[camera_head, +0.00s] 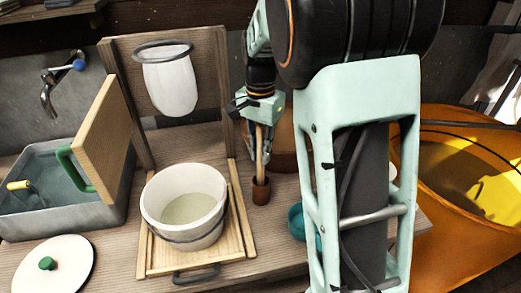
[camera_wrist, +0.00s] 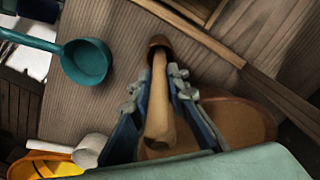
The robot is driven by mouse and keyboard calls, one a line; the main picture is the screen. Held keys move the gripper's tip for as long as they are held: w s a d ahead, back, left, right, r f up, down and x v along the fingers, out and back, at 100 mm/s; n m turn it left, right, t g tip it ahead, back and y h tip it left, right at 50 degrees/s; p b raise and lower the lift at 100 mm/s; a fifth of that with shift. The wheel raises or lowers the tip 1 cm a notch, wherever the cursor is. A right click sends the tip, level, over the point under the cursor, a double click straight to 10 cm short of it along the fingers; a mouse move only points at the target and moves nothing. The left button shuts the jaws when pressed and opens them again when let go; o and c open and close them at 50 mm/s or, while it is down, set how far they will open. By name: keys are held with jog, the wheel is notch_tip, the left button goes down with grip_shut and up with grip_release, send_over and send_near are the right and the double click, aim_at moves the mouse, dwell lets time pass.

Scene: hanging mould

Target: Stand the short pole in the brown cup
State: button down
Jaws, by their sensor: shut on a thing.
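The short pole (camera_head: 260,155) is a light wooden stick, standing close to upright in the head view. My gripper (camera_head: 259,138) is shut on its upper part. The brown cup (camera_head: 261,191) is small and stands on the bench right of the white bucket. The pole's lower end meets the cup's mouth in the head view. In the wrist view the pole (camera_wrist: 158,115) runs between the fingers of my gripper (camera_wrist: 160,80) to the brown cup (camera_wrist: 160,41), its far end overlapping the mouth. How deep the end sits is hidden.
A white bucket (camera_head: 184,205) stands on a wooden tray (camera_head: 150,262) left of the cup. A teal ladle (camera_wrist: 86,62) and a brown round object (camera_wrist: 235,120) lie near. A white bag (camera_head: 170,85) hangs behind. An orange tub (camera_head: 475,225) is at right.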

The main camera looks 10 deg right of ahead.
jog(key=c, duration=1.8)
grip_release()
jog(key=shift+r, duration=0.1)
notch_tip(320, 180, up, 12)
jog(key=shift+f, duration=0.1)
